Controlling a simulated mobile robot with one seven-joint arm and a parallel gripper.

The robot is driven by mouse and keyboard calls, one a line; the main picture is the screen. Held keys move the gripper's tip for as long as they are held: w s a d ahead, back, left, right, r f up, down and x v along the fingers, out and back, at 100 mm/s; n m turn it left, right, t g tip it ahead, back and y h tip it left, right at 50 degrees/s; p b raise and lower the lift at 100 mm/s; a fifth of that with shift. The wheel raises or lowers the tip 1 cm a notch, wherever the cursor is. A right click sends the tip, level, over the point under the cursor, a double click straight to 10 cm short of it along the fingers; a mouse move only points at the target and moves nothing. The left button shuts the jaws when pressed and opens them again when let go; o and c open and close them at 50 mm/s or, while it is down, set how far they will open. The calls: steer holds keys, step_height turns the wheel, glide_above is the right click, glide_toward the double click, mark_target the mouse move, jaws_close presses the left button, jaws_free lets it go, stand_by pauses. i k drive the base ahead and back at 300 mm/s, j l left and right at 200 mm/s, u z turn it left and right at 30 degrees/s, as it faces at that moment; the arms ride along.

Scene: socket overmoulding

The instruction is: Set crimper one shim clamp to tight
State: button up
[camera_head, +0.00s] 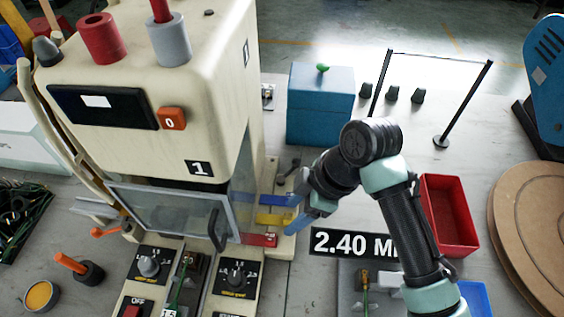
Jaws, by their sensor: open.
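Crimper one (188,110) is the cream machine at left, marked with a black "1" plate. On its right side are stacked coloured tabs: blue (273,200), yellow (272,219) and red (262,240). A small grey and dark fitting (287,180) sits just behind the tabs; I cannot tell whether it is the shim clamp or how it is set. My gripper (294,213) is open, with blue fingers, just right of the blue and yellow tabs. Its fingers partly cover that area, and I cannot tell whether they touch anything.
A blue box (320,104) stands behind my gripper. A red bin (450,215) is to the right of my arm, with round brown boards (530,225) beyond. A black "2.40" sign (340,243) is in front. Two dials flank the front of the crimper.

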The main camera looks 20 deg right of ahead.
mark_target(296, 163)
steer(key=k, duration=1)
